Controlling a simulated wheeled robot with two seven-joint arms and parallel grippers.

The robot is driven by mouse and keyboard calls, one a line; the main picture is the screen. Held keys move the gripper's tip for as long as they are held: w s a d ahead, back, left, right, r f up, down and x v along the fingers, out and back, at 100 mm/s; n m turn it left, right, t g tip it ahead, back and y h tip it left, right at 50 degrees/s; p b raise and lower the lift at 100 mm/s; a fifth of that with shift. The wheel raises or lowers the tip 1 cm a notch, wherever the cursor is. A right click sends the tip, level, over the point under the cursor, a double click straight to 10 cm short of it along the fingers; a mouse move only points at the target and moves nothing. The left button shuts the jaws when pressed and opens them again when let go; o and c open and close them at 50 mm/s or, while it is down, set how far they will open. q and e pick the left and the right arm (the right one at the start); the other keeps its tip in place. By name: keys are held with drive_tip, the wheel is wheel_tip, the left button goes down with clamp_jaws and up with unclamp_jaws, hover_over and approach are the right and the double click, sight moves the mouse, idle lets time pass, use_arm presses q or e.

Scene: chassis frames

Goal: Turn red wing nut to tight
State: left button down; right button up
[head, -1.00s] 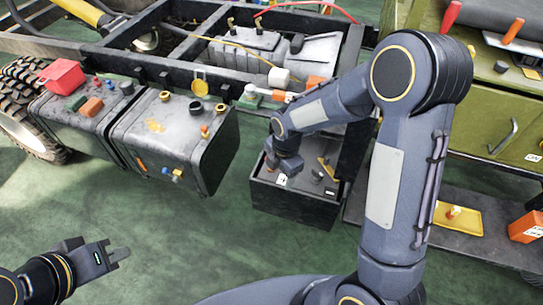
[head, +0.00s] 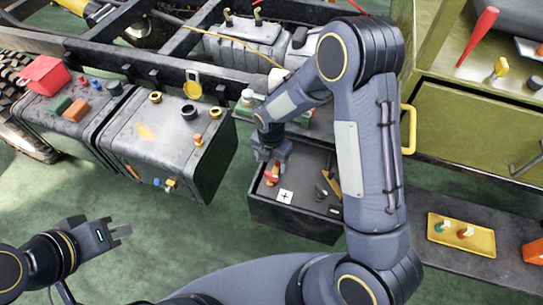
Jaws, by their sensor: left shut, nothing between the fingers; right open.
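A small red piece (head: 273,174), which looks like the red wing nut, stands at the left inside the open black box (head: 293,228), beside a white label with a plus sign. My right gripper (head: 272,168) points down over it, open, with its fingers about the upper part of the piece. I cannot tell whether they touch it. My arm hides part of the box's back edge. My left gripper (head: 126,231) is shut and empty above the green floor at the lower left, far from the box.
A dark tank (head: 170,150) with caps stands left of the box, under the black chassis frame (head: 120,65). A yellow tray (head: 462,246) with small coloured parts lies on a low shelf at the right. An olive cabinet (head: 470,130) stands behind it. The floor at the front left is clear.

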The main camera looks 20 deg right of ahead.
sight(271, 174)
drive_tip(key=shift+w+d+f, duration=0.1)
drive_tip(key=shift+w, duration=0.2)
drive_tip(key=shift+f, duration=0.3)
wheel_tip(271, 174, down, 7)
drive_tip(key=shift+r, duration=0.1)
use_arm(q)
drive_tip(key=shift+w+r, duration=0.25)
use_arm(e)
drive_tip(key=shift+c, duration=0.5)
drive_tip(key=c, duration=0.9)
use_arm(q)
drive_tip(key=shift+f, duration=0.1)
